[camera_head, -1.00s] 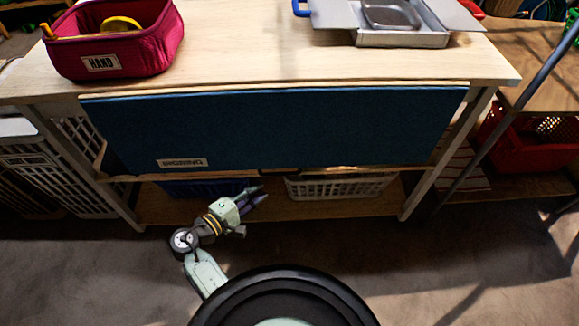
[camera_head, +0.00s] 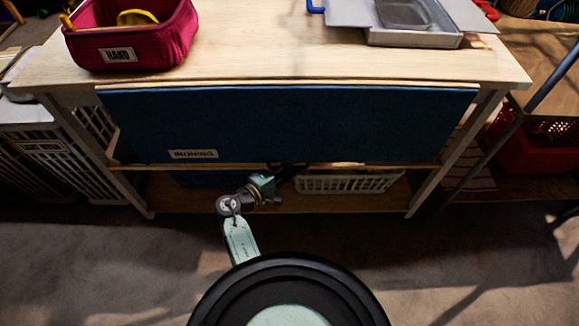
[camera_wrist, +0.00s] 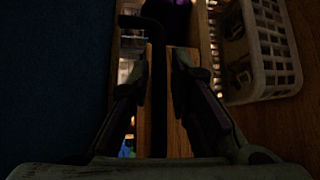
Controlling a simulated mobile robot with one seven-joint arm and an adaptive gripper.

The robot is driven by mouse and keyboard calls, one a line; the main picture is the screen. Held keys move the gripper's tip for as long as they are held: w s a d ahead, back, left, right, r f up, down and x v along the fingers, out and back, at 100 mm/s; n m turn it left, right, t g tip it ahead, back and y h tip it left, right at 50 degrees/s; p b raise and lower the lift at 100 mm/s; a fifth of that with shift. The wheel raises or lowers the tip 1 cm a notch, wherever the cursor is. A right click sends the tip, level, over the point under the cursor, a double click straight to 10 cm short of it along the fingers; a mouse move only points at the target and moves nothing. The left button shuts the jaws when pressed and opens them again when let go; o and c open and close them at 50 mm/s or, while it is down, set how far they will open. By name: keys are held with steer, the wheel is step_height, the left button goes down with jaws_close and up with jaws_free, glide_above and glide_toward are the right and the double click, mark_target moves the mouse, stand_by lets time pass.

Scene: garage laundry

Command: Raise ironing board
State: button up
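The ironing board (camera_head: 290,125) is a dark blue padded panel with a white label, hanging down along the front of the wooden table. In the wrist view its dark blue face (camera_wrist: 50,85) fills the left side. My gripper (camera_head: 283,172) is low at the board's bottom edge, its fingertips partly hidden in shadow there. I cannot tell whether the fingers touch anything.
A white basket (camera_head: 345,183) sits on the lower shelf, right of my gripper; it also shows in the wrist view (camera_wrist: 275,50). A pink bin (camera_head: 130,45) and a grey metal tray (camera_head: 415,38) are on the tabletop. Wooden table legs (camera_head: 425,195) flank the board. Floor in front is clear.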

steer(key=shift+c, duration=0.5)
jaws_close()
